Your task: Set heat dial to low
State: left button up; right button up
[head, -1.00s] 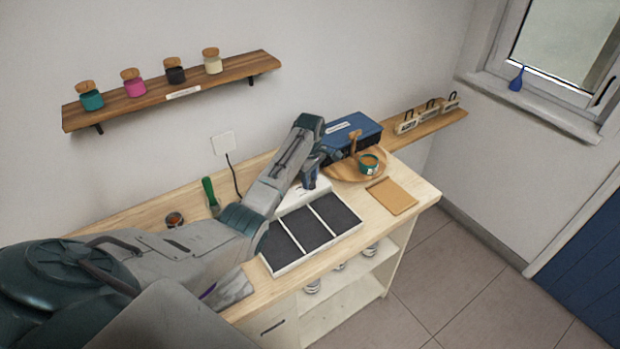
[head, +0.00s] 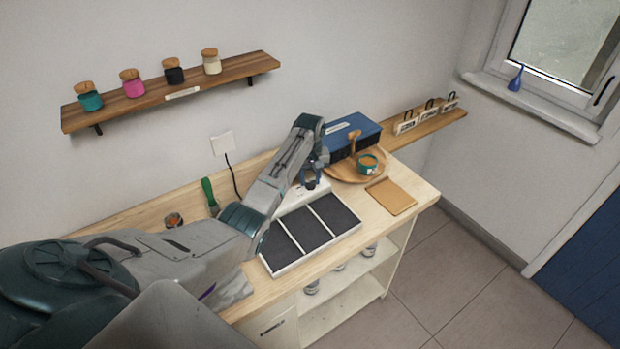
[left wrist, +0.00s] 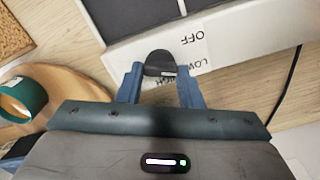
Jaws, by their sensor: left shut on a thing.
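The heat dial (left wrist: 158,60) is a small black knob on the white front strip of the heating unit (left wrist: 125,58), in the left wrist view. Printed OFF, LOW and HIGH labels lie around it. A pale mark shows on the dial's lower right, on the side of LOW and HIGH; I cannot tell exactly which it points at. My left gripper (left wrist: 161,72) has its blue fingers on both sides of the dial and is shut on it. In the head view my left gripper (head: 311,182) is over the unit's white strip and hides the dial. My right gripper is not in view.
The unit's dark three-part plate (head: 310,228) lies in front. A wooden round tray (head: 340,172) with a green-banded cup (head: 367,164), a blue box (head: 350,134) and a cork board (head: 391,196) are to the right. A green-handled brush (head: 209,192) stands left of my arm.

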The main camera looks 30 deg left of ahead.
aim_at(311, 181)
pick_arm(q)
jog(key=shift+w+r+m, duration=0.1)
jog(key=shift+r+m, duration=0.05)
jog(key=shift+m, duration=0.25)
jog(key=o, duration=1)
jog(key=shift+r, duration=0.25)
notch_tip(311, 181, up, 10)
jog(key=b, duration=0.4)
jog(key=shift+r, duration=0.15)
